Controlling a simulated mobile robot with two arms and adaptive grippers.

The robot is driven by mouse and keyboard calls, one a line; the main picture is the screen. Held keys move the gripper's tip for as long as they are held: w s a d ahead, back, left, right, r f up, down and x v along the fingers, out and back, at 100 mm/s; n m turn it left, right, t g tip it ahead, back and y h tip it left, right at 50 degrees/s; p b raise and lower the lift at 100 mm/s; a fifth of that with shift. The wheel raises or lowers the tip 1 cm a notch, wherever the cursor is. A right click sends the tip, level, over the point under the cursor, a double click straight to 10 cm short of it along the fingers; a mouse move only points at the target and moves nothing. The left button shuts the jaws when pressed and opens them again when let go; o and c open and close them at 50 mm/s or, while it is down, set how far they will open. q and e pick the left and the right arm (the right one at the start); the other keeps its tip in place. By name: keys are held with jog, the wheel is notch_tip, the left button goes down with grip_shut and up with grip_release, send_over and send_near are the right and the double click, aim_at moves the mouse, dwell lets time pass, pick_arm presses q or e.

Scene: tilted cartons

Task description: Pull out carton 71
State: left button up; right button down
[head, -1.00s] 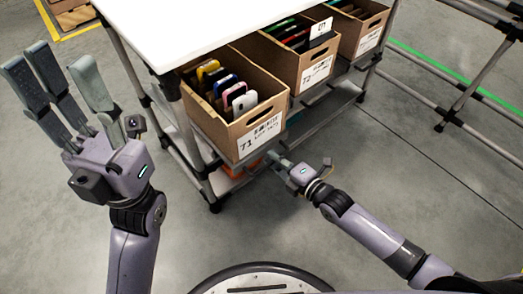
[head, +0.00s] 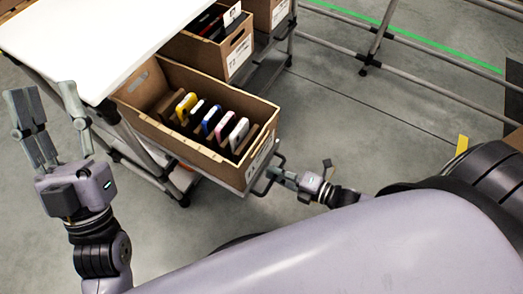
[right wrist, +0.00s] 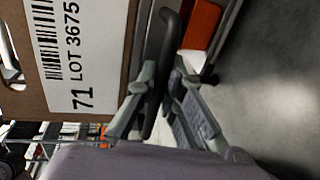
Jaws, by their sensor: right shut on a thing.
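Carton 71 (head: 170,139) is an open brown box holding several upright items in yellow, white, blue and pink. In the head view it juts well out of the rack, on a sliding tray with a dark handle (head: 272,181). My right gripper (head: 274,174) is shut on that handle at the carton's front. In the right wrist view, the handle (right wrist: 167,62) passes between the fingers (right wrist: 157,97), beside the label (right wrist: 66,58) reading "71 LOT 3675". My left gripper (head: 50,112) is open and empty, left of the carton.
A white tabletop (head: 95,40) covers the rack's upper left. A second carton (head: 237,58) stands behind carton 71, with another (head: 280,13) beyond it. A metal pipe frame (head: 375,38) stands at the upper right.

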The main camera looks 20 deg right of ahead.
pick_arm(q)
jog(key=w+f+g+y+p, duration=0.1)
jog(key=w+f+g, duration=0.4)
jog(key=f, duration=0.1)
jog(key=shift+d+f+y, duration=0.15)
jog(key=shift+f+y, duration=0.1)
jog(key=shift+y, duration=0.15)
pick_arm(e)
jog(key=shift+f+v, duration=0.2)
jog(key=shift+v, duration=0.75)
jog(key=shift+f+v, duration=0.2)
jog(key=shift+v, duration=0.75)
jog(key=shift+f+v, duration=0.2)
jog(key=shift+v, duration=0.75)
jog(key=shift+s, duration=0.15)
jog(key=c, duration=1.7)
grip_release()
jog(key=v, duration=1.2)
